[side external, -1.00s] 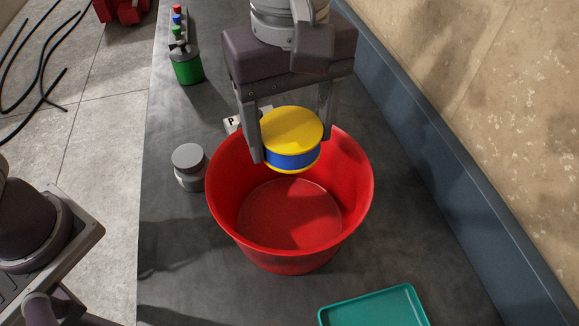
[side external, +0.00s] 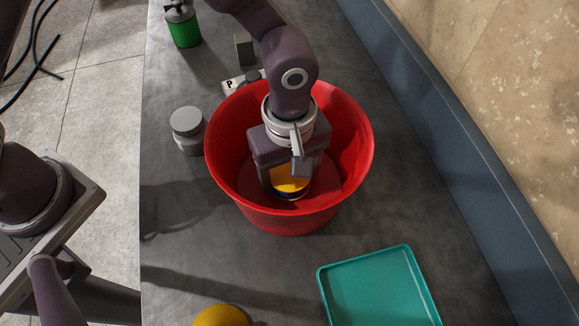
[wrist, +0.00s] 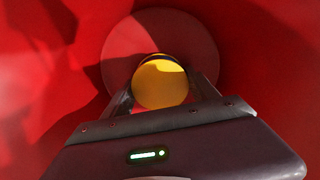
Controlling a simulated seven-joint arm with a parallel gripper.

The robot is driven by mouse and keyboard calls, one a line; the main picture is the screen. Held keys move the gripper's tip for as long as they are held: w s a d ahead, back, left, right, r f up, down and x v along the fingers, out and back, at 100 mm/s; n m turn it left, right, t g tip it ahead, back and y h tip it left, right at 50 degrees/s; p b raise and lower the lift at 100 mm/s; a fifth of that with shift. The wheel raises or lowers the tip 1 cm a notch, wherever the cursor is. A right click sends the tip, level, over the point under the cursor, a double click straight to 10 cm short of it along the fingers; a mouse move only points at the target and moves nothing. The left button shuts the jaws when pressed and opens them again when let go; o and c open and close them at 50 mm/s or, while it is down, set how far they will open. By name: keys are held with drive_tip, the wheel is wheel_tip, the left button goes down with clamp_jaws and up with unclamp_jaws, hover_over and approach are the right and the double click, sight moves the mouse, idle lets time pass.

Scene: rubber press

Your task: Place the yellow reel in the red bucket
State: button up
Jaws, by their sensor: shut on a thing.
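The yellow reel (side external: 290,183), with a blue band around its side, is down inside the red bucket (side external: 225,190). My gripper (side external: 289,178) reaches down into the bucket from above and is shut on the reel. In the wrist view the reel's round yellow face (wrist: 160,84) lies between the two fingers of my gripper (wrist: 161,88), with the bucket's red floor (wrist: 122,48) behind it. The reel is low in the bucket; I cannot tell whether it touches the floor. My gripper hides part of the reel in the side view.
A grey-lidded jar (side external: 187,130) stands left of the bucket. A teal tray (side external: 375,290) lies at the front right. A green container (side external: 183,27) stands at the back left. A yellow round thing (side external: 221,316) shows at the bottom edge.

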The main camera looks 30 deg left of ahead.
drive_tip(key=shift+f, duration=0.25)
drive_tip(key=o, duration=1.7)
wheel_tip(320, 180, up, 12)
drive_tip(key=shift+r, duration=0.15)
